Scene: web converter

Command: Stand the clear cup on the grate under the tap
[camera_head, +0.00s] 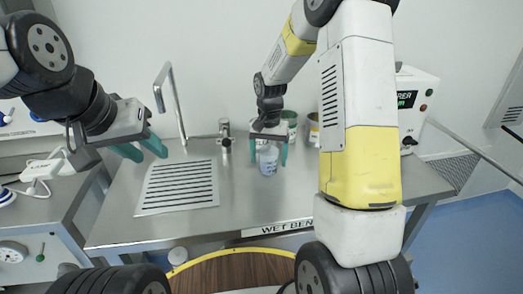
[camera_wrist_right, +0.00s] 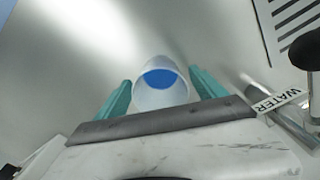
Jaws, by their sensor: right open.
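My right gripper (camera_head: 268,154) is open, with one teal finger on each side of the cup; small gaps show between fingers and cup in the wrist view. The slotted grate (camera_head: 179,187) lies bare on the bench, left of the cup. A tall bent pipe (camera_head: 174,100) rises behind it. My left gripper (camera_head: 141,148) is open and empty, up and left of the grate.
Cans (camera_head: 289,124) stand behind the cup, partly hidden by my right arm. A white instrument box (camera_head: 417,100) is at the back right. A tag reading WATER (camera_wrist_right: 279,101) shows near the tap in the wrist view. The bench front around the cup is clear.

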